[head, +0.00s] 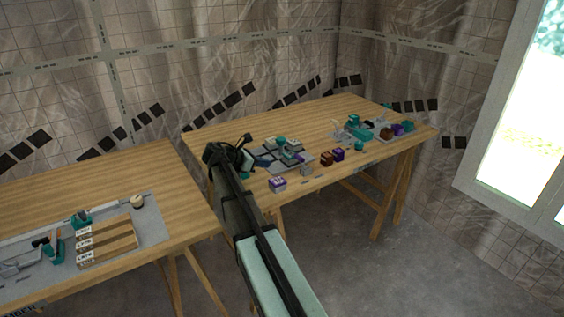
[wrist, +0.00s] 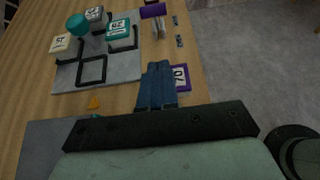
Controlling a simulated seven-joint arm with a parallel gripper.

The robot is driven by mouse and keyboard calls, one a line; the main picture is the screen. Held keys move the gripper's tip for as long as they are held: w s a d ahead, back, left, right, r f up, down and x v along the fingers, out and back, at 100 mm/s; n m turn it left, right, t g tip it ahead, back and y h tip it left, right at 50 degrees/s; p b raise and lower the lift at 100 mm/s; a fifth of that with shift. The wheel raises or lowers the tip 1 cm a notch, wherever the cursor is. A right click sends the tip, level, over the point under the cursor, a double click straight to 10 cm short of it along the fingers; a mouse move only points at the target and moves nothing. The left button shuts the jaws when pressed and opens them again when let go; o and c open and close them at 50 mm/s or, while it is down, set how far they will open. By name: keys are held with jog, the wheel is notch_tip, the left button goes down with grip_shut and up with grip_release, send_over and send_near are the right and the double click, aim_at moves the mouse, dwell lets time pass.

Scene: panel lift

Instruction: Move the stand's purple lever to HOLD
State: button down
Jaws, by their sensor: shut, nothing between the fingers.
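In the wrist view a purple cylindrical piece (wrist: 152,11), which looks like the lever's grip, sits on a pale post at the top edge, beside a grey board (wrist: 70,78). Two small dark label plates (wrist: 178,41) lie to its right; their writing is too small to read. My gripper (wrist: 158,67) is shut and empty, its blue fingers pointing up the picture towards the purple piece and apart from it. In the head view my gripper (head: 262,161) is over the left part of the far table. The lever is too small there to tell its position.
A purple-edged numbered block (wrist: 182,77) lies just right of my fingers. The board carries a teal numbered block (wrist: 120,33), a teal knob (wrist: 78,25) and a black square frame (wrist: 91,70). More small objects stand along the far table (head: 225,128). The near-left table (head: 130,170) holds a tray.

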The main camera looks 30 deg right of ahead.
jog(key=x, duration=0.9)
jog(key=shift+d+f, duration=0.1)
jog(key=d, duration=0.3)
jog(key=shift+r, duration=0.25)
jog(key=shift+d+r, duration=0.2)
jog(key=shift+d, duration=0.45)
jog(key=shift+d+r, duration=0.1)
jog(key=shift+d+r+y, duration=0.15)
jog(key=shift+d+y, duration=0.05)
jog(key=shift+y, duration=0.2)
